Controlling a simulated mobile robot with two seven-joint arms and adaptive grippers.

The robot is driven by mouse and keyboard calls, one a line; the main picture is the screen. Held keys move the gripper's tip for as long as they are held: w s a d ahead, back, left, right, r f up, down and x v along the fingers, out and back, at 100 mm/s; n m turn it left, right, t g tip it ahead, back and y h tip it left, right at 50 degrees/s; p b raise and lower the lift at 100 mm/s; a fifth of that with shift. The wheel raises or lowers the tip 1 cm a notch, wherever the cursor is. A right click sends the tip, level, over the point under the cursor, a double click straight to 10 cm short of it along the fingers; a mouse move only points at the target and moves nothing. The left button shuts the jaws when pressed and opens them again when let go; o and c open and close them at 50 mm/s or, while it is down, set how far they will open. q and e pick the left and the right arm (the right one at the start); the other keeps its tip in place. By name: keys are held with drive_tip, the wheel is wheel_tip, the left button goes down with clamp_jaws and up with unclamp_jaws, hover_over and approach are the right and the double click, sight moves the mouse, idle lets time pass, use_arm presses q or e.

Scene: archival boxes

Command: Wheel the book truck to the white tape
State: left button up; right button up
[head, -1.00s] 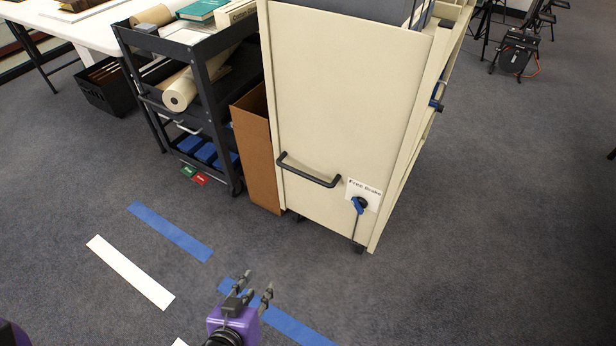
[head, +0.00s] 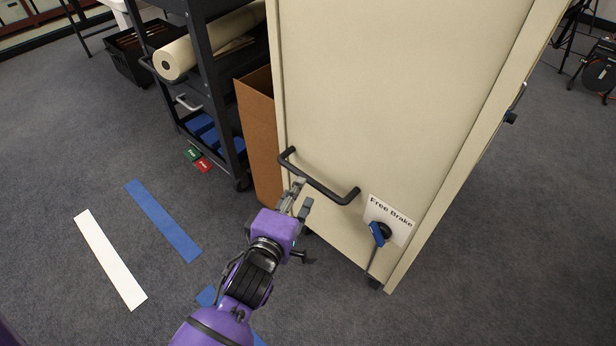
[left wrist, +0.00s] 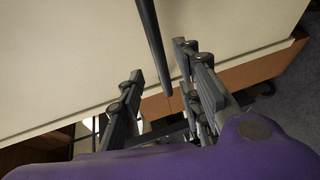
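The book truck (head: 400,110) is a tall cream cart with its end panel facing me. A black bar handle (head: 330,190) is on that panel, and it also shows in the left wrist view (left wrist: 152,40). A "Free Brake" label (head: 390,218) with a blue lever (head: 378,234) is low on the panel. The white tape (head: 108,262) is a strip on the floor at the left. My left gripper (head: 301,199) is at the handle's left part, open, with the bar between its spread fingers in the left wrist view. My right gripper is out of view.
A dark shelf cart (head: 208,90) with rolled paper (head: 205,42) stands left of the truck, with a brown box (head: 260,130) between them. A blue tape strip (head: 163,220) lies beside the white one; my arm partly covers more blue tape (head: 206,296).

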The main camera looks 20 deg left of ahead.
sight(306, 176)
use_arm(q)
drive_tip(key=w+b, duration=0.1)
drive_tip(key=w, duration=0.2)
drive_tip(key=w+f+b, duration=0.1)
drive_tip(key=w, duration=0.2)
drive_tip(key=shift+w+a+f, duration=0.15)
drive_tip(key=shift+w, duration=0.1)
clamp_jaws()
